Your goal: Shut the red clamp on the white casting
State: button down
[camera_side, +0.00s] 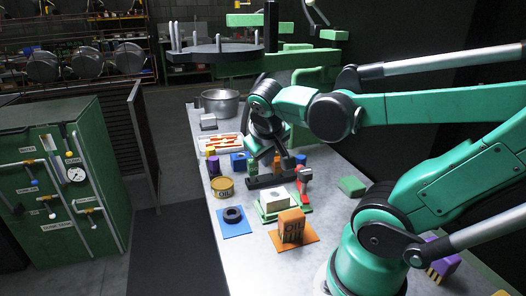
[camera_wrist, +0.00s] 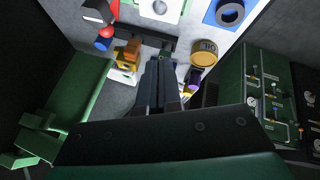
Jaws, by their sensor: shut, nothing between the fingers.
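The white casting (camera_side: 276,200) sits on a green base on the grey bench; its edge shows at the top of the wrist view (camera_wrist: 160,8). The red clamp (camera_side: 304,184) stands at the casting's right side. In the wrist view the red clamp (camera_wrist: 110,31) is at the upper left, with a blue part below it. My gripper (camera_side: 279,157) is behind and above the casting, apart from the clamp. Its dark fingers (camera_wrist: 159,66) are together and empty in the wrist view. I cannot tell whether the clamp touches the casting.
A dark block (camera_side: 266,181) stands just behind the casting. A yellow can (camera_side: 222,187), a blue mat with a black ring (camera_side: 234,215) and an orange block (camera_side: 291,226) are around it. Several small parts crowd the bench behind.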

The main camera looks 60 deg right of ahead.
jog(key=shift+s+d+r+m+g+h, duration=0.15)
jog(key=shift+s+d+m+g+h, duration=0.15)
jog(key=shift+d, duration=0.2)
jog(key=shift+s+d+r+m+g+h, duration=0.2)
jog(key=shift+s+d+m, duration=0.1)
jog(key=shift+d, duration=0.15)
jog(key=shift+f, duration=0.1)
jog(key=x, duration=0.9)
jog(key=shift+d+f, duration=0.2)
jog(key=shift+f, duration=0.05)
jog(key=shift+s+d+f, duration=0.15)
jog(key=shift+s+d, duration=0.15)
jog(key=shift+d, duration=0.3)
jog(key=shift+s+d+f, duration=0.2)
jog(key=shift+s+d, duration=0.05)
jog(key=shift+d, duration=0.35)
jog(key=shift+s+d+f, duration=0.15)
jog(key=shift+s+d, duration=0.15)
jog(key=shift+d, duration=0.3)
